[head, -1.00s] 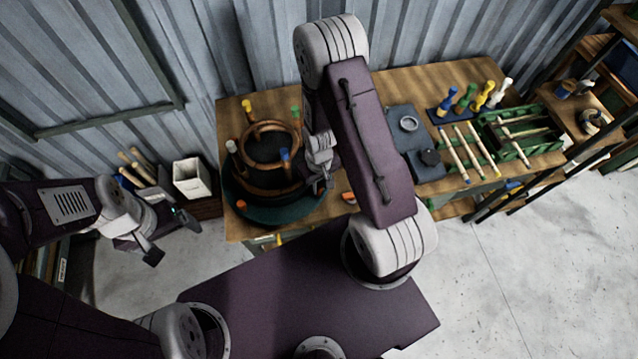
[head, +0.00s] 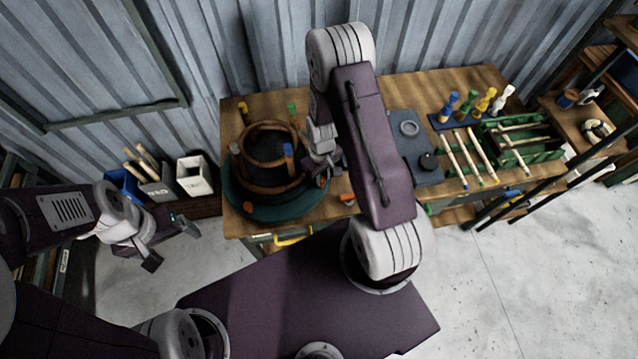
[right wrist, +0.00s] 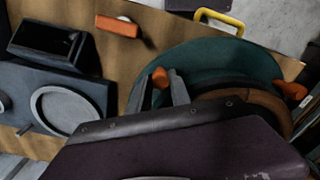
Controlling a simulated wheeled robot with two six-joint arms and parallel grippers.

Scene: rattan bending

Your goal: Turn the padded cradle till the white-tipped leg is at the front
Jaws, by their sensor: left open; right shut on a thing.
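The padded cradle (head: 268,189) is a brown ring frame on a dark green round base (head: 285,211) at the table's left end. Its white-tipped leg (head: 234,148) stands on the left side. The blue-tipped leg (head: 288,150) is at front right, the yellow-tipped leg (head: 243,112) at back left and the green-tipped leg (head: 292,108) at back right. An orange knob (head: 247,206) shows at front left. My right gripper (head: 324,176) is shut on another orange knob (right wrist: 160,77) at the base's right edge. My left gripper (head: 172,242) is open and empty, left of the table.
An orange-handled item (head: 347,198) lies on the table right of the base. A dark fixture (head: 425,162), coloured pegs and a green rack (head: 541,150) stand farther right. Bins (head: 194,177) stand left of the table. A yellow drawer handle (head: 293,237) is at the front.

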